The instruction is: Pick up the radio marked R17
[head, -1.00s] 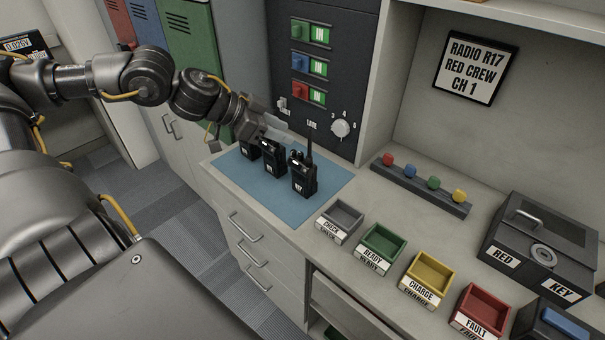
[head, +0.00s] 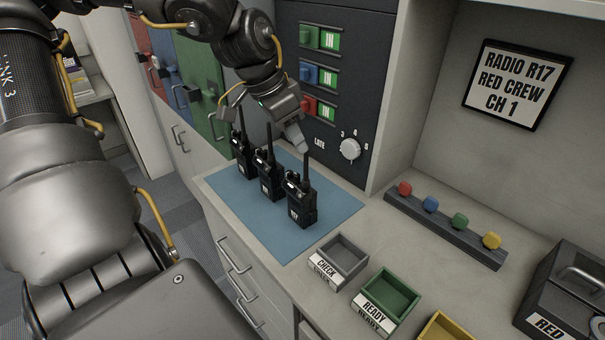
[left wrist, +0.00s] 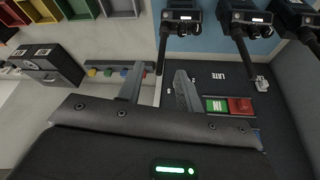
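Three black radios with upright antennas stand in a row on a blue mat (head: 327,217). The nearest radio (head: 301,205) has a small white label that seems to read R17. The middle radio (head: 268,178) and the far radio (head: 243,155) stand behind it; their marks are not readable. My left gripper (head: 291,128) is above and behind the radios, by their antenna tops. In the left wrist view its two fingers (left wrist: 158,92) are apart, with nothing held. The R17 radio (left wrist: 183,25) is at that view's top, its antenna pointing toward the gap between the fingers. My right gripper is not in view.
A dark panel with switches and a dial (head: 350,149) rises close behind the mat. A grey CHECK tray (head: 339,262), a green READY tray (head: 386,298) and a rack of coloured knobs (head: 447,226) are to the right. A framed sign (head: 516,84) reads RADIO R17, RED CREW, CH 1.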

